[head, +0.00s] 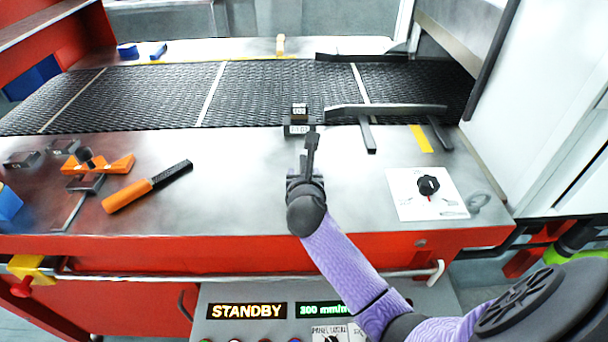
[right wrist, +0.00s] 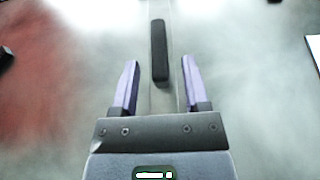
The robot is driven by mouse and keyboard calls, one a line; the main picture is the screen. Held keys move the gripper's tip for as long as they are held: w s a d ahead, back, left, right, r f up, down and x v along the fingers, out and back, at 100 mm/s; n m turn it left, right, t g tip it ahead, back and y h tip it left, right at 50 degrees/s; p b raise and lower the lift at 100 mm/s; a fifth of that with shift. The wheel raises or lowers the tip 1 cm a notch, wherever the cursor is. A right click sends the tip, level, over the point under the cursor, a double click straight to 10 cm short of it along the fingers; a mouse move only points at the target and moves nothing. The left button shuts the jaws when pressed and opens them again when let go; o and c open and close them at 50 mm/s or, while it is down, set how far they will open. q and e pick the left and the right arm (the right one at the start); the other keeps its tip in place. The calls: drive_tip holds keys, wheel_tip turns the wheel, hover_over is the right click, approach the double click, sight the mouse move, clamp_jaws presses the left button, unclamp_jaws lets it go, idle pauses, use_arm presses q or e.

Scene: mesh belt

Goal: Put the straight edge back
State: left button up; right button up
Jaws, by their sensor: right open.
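A clear strip with a dark grip bar (right wrist: 159,50), which looks like the straight edge, lies lengthwise ahead of and between my right fingers in the right wrist view. Its clear edges are faint against the pale surface. In the head view a slim dark bar (head: 311,147) shows just beyond my right gripper (head: 306,174), over the steel table. My right gripper also shows in the right wrist view (right wrist: 158,78), with its two purple fingers apart on either side of the strip. Neither finger visibly touches the grip. My left gripper is out of view.
A dark mesh belt (head: 260,95) runs behind the steel table (head: 240,185). A grey bar on two feet (head: 385,109) stands at the belt's near edge. Small dark blocks (head: 299,112) stand left of it. An orange-handled tool (head: 130,194) and a dial plate (head: 412,200) flank my arm.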

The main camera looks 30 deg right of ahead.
drive_tip(key=shift+s+a+r, duration=0.1)
drive_tip(key=shift+s+r, duration=0.05)
drive_tip(key=shift+r, duration=0.1)
drive_tip(key=p+v, duration=0.4)
drive_tip(key=v, duration=0.7)
drive_tip(key=shift+s, duration=0.1)
drive_tip(key=shift+s+a, duration=0.15)
drive_tip(key=shift+s, duration=0.05)
